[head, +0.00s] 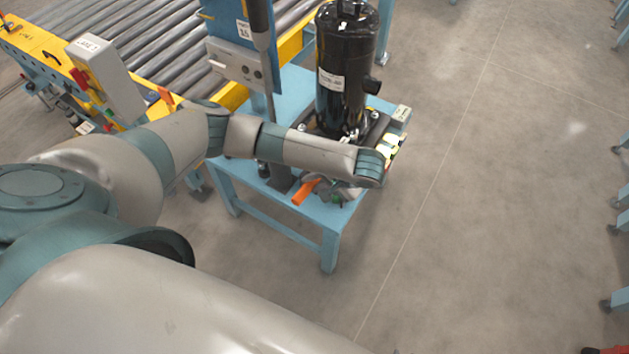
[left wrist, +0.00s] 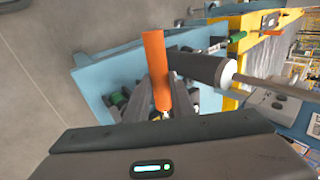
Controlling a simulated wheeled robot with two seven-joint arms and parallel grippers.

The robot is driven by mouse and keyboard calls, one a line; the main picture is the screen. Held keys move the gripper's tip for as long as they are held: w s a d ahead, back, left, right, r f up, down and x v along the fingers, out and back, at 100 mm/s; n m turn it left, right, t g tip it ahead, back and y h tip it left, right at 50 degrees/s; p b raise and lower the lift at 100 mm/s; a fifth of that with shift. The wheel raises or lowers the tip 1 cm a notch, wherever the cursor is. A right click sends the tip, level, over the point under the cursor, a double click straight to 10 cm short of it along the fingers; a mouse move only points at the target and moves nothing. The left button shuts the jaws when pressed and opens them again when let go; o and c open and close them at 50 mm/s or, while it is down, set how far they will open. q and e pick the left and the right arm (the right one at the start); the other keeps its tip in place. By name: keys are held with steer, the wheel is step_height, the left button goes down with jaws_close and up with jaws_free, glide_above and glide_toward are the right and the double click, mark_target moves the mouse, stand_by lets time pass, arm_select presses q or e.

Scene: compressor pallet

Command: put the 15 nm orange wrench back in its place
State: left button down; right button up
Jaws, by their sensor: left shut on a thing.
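The orange wrench (head: 305,191) shows as an orange handle sticking out at the front left of the blue table, beside my left gripper (head: 336,188). In the left wrist view the orange handle (left wrist: 155,65) stands upright in the picture between the fingers of my left gripper (left wrist: 158,90), which is shut on it. The wrench's far end is hidden, and I cannot read its 15 nm marking. My forearm covers part of the table top in the head view. My right gripper is not in view.
The blue table (head: 280,224) bears a black compressor (head: 345,70). A dark-grey cylindrical tool (left wrist: 203,68) is close beside the orange handle. A blue panel (head: 228,28) and a roller conveyor (head: 160,30) stand behind left.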

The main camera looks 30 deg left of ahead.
arm_select(q)
steer(key=shift+r, duration=0.3)
